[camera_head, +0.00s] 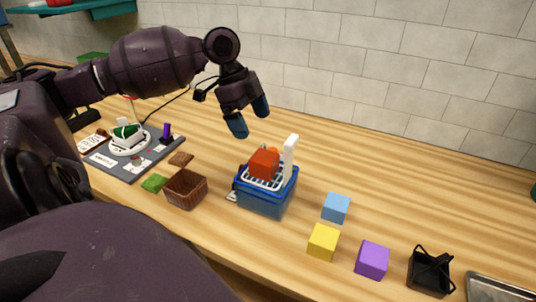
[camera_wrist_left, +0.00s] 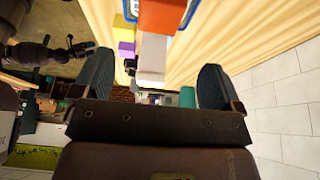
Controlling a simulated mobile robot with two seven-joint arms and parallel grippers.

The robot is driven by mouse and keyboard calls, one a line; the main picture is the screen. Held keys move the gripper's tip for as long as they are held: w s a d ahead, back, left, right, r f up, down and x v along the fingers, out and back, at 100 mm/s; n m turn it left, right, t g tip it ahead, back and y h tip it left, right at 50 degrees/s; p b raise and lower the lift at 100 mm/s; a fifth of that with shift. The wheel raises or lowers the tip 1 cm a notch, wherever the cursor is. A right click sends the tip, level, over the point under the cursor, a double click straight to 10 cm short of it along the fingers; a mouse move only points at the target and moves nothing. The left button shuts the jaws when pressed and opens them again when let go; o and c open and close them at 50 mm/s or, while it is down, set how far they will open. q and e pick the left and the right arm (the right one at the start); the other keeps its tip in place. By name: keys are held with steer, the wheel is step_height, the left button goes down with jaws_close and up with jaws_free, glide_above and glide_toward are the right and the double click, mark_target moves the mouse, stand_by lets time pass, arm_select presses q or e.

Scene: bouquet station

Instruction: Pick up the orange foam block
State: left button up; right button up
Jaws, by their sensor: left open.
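The orange foam block (camera_head: 264,163) sits on a white grid on top of a blue basket (camera_head: 265,200), beside an upright white piece (camera_head: 290,158). My left gripper (camera_head: 249,115) is open and empty, in the air behind and slightly left of the block in the head view, clear of it. In the left wrist view the orange block (camera_wrist_left: 162,14) shows at the top edge, partly cut off, beyond the spread fingers of the left gripper (camera_wrist_left: 155,82). The white piece (camera_wrist_left: 152,48) shows just below it.
Blue (camera_head: 336,207), yellow (camera_head: 323,241) and purple (camera_head: 372,260) blocks lie to the right, before a black container (camera_head: 431,272) and a metal tray (camera_head: 495,288). A brown basket (camera_head: 186,189) and a grey board (camera_head: 130,164) are left. The counter behind the blue basket is clear.

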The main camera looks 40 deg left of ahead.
mark_target(264, 156)
arm_select(q)
steer(key=x, duration=0.5)
steer(key=shift+f+b, duration=0.15)
steer(key=shift+b, duration=0.25)
steer(key=x, duration=0.4)
steer(key=shift+s+a+f+b, duration=0.15)
steer(key=shift+f+b, duration=0.15)
steer(key=shift+b, duration=0.05)
steer(key=shift+f, duration=0.4)
arm_select(e)
steer(key=shift+s+d+f, duration=0.1)
steer(key=shift+s+f, duration=0.05)
steer(key=shift+f, duration=0.45)
steer(key=shift+s+f, duration=0.1)
steer(key=shift+f, duration=0.45)
steer(key=shift+r, duration=0.1)
